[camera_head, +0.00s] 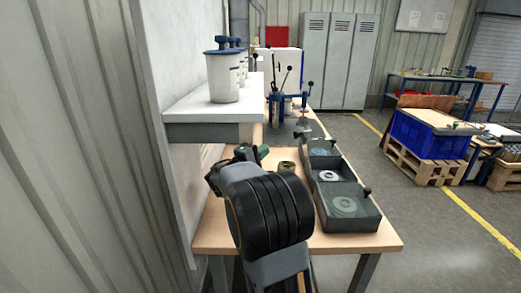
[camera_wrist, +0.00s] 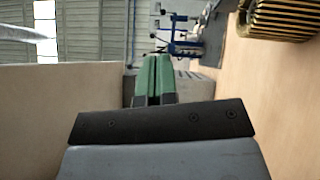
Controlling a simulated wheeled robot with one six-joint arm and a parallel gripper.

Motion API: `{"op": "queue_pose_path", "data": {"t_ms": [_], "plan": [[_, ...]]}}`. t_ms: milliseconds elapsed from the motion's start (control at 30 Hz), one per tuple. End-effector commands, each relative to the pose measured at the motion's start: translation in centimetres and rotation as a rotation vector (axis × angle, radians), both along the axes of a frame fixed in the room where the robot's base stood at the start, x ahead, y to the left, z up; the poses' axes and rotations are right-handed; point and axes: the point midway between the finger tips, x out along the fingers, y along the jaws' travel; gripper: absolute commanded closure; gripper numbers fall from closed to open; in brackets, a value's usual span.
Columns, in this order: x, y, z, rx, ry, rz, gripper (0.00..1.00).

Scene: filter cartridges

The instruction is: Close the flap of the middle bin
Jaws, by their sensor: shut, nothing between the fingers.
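A dark grey row of three bins (camera_head: 366,222) stands along the right side of the bench in the head view. The middle bin holds a white ring-shaped cartridge (camera_head: 328,176) that shows bright and uncovered. The rings in the near bin (camera_head: 345,204) and far bin (camera_head: 320,152) look dull and greenish, as if under clear flaps. The middle flap's exact position is hard to make out. My gripper (camera_head: 263,152) is left of the bins, apart from them. Its green fingers (camera_wrist: 153,80) are together and empty in the wrist view.
A brass ribbed cartridge (camera_head: 287,167) stands on the bench between my gripper and the bins; it also shows in the wrist view (camera_wrist: 282,18). A white shelf (camera_head: 200,108) with lidded containers overhangs the left. A blue fixture (camera_head: 287,103) stands behind.

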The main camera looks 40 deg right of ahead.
Motion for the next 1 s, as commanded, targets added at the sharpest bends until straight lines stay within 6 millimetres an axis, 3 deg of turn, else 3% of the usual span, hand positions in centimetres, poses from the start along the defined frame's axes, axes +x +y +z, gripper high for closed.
{"op": "queue_pose_path", "data": {"t_ms": [200,400,700,1000], "plan": [[0.5,-4.4,0.7,0.000,-0.001,-0.006,1.00],[0.8,-7.5,1.2,0.000,0.000,-0.003,1.00],[-0.9,-9.6,1.8,-0.001,0.000,0.002,1.00],[-1.2,-9.9,1.8,-0.001,0.000,0.003,1.00]]}}
